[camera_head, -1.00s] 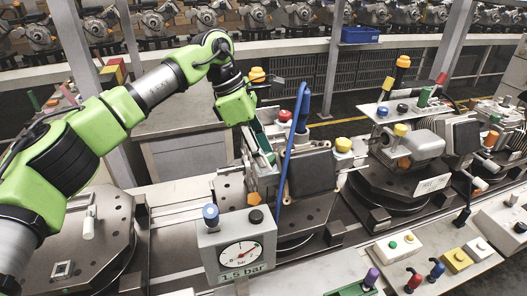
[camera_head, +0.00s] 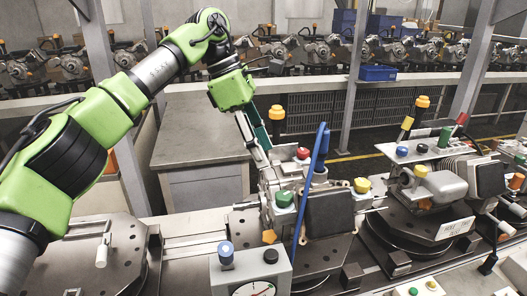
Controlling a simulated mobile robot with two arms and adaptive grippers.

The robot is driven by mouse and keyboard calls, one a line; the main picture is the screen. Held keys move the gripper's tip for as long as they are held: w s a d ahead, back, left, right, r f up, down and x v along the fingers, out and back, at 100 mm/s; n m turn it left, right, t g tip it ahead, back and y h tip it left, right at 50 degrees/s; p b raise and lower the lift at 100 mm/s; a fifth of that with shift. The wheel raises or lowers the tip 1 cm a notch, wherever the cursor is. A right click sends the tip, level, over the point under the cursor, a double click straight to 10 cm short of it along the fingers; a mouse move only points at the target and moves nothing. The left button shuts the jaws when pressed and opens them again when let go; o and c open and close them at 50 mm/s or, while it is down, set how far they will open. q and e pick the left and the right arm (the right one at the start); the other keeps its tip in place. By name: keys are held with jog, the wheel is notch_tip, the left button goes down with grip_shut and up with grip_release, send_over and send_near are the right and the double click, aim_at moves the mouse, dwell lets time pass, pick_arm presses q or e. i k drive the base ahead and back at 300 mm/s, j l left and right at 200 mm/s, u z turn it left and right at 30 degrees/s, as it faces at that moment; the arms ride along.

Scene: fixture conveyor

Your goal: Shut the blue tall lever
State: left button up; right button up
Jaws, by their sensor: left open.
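The blue tall lever (camera_head: 321,143) is on the clamp fixture in the middle of the head view. It stands nearly upright, with a thin blue rod running down in front of the dark block. My left gripper (camera_head: 264,155) points down at the fixture's upper left side, left of the lever and apart from it. Its fingers are open, and I see nothing held between them. Whether a fingertip touches the fixture is unclear. My right gripper is not in view.
The fixture carries red (camera_head: 303,153), green (camera_head: 284,198) and yellow (camera_head: 362,185) knobs. A gauge box (camera_head: 237,272) with a blue knob stands in front. Another fixture (camera_head: 437,190) stands to the right. A grey cabinet (camera_head: 200,130) is behind my arm.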

aim_at(226, 253)
jog(key=k, duration=1.5)
